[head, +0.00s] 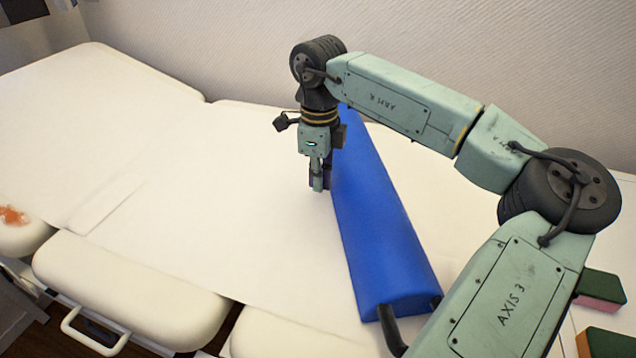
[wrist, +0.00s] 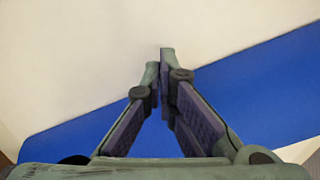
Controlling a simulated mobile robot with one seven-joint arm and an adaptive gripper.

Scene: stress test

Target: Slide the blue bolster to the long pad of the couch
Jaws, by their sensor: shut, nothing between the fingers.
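The blue bolster (head: 378,225) is a long half-round cushion lying on the white-covered couch (head: 170,205). In the head view it runs from behind my arm at the back to the front right, where a dark handle-like piece (head: 390,330) shows at its end. My gripper (head: 319,188) points down at the bolster's left side, near its far half. Whether it touches the bolster is hard to tell. In the wrist view my gripper (wrist: 160,62) is shut and empty, its tips over the white cover with the bolster (wrist: 270,85) beneath and behind the fingers.
The couch's raised section (head: 90,95) is at the back left. Padded side pieces (head: 130,290) and a metal handle (head: 95,340) line the front. A reddish stain (head: 12,215) marks the left pad. Green-and-pink blocks (head: 600,288) lie at right. The cover left of the bolster is clear.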

